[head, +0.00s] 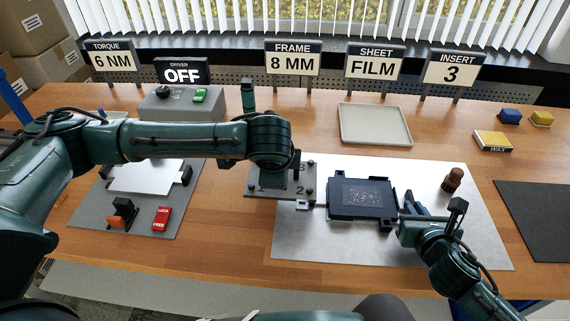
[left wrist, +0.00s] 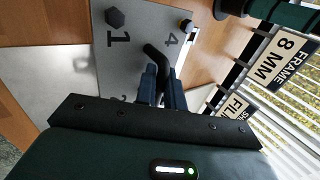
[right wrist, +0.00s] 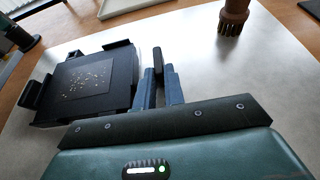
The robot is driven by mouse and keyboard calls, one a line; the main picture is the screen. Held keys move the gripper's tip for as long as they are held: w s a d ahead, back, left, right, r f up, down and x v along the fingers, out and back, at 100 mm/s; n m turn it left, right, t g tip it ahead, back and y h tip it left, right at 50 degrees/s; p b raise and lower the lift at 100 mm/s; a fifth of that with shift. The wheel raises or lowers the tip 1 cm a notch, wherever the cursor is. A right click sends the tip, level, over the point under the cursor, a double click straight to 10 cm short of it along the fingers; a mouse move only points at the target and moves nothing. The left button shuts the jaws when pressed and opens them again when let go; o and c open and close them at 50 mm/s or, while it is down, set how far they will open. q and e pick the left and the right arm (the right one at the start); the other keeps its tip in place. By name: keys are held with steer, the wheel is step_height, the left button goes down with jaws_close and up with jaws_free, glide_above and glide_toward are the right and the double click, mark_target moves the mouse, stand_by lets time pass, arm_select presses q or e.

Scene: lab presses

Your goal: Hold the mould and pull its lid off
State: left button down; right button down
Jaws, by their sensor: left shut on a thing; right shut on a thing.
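The mould (head: 361,199) is a flat black block with a speckled square on top, lying on the pale mat. It also shows in the right wrist view (right wrist: 88,85). I cannot tell where its lid parts from its body. My right gripper (head: 413,208) is at the mould's right side, shut on a short dark bar (right wrist: 158,64); whether the bar joins the mould is unclear. My left gripper (left wrist: 162,88) is over the numbered plate (head: 262,190), left of the mould, shut on a dark bent rod (left wrist: 154,53). Its fingertips are mostly hidden in the head view.
A brown brush (head: 453,180) stands right of the mould. An empty tray (head: 375,125) lies behind it. A grey control box (head: 180,106) and a plate with a red lock block (head: 161,218) are at left. A dark mat (head: 538,215) lies at right.

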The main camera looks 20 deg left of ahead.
arm_select(q)
steer(key=shift+r, duration=0.15)
steer(key=shift+r, duration=1.65)
arm_select(e)
steer(key=shift+a, duration=0.1)
steer(key=c, duration=1.4)
jaws_free()
steer(key=v, duration=1.2)
steer(key=shift+f, duration=0.1)
